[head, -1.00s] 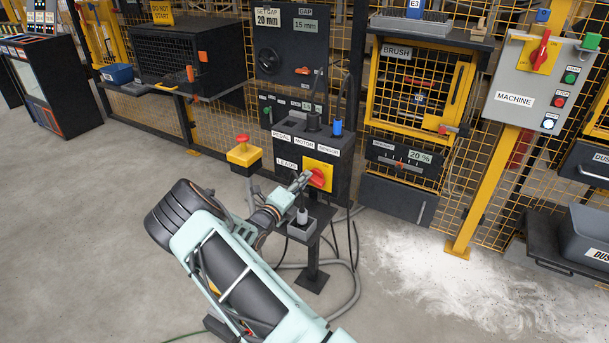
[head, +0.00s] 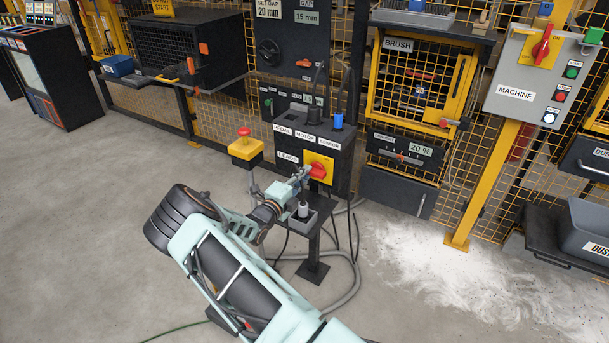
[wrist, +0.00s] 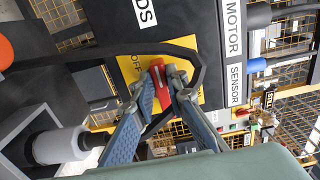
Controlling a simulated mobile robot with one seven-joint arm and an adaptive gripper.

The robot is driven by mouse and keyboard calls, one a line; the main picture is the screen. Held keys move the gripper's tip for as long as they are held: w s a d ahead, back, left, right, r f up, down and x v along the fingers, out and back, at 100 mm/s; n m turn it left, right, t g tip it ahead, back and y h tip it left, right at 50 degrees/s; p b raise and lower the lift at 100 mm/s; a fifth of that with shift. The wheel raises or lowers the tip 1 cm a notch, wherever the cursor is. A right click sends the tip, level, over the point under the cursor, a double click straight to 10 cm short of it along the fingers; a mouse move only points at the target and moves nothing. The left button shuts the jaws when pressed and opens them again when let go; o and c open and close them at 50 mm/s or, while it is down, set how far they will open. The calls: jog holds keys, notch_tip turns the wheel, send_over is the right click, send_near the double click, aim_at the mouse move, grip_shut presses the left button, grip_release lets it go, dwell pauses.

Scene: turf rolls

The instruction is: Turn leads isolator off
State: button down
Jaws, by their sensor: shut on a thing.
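The leads isolator is a red rotary handle (head: 317,171) on a yellow plate (head: 328,162), on the front of a dark box beside the LEADS label (head: 287,156). My gripper (head: 304,173) reaches it from the left in the head view. In the wrist view, the red handle (wrist: 158,88) lies between the two fingers of my gripper (wrist: 160,76), which are shut on it. The handle's exact angle is hard to tell in the head view.
A yellow box with a red button (head: 245,149) is to the left. The MACHINE panel (head: 540,80) is at right. The floor at left is clear.

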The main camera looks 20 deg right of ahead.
jog(key=c, duration=1.9)
grip_release()
jog(key=shift+c, duration=0.2)
jog(key=shift+s+a, duration=0.1)
jog(key=v, duration=1.1)
jog(key=shift+s+a, duration=0.3)
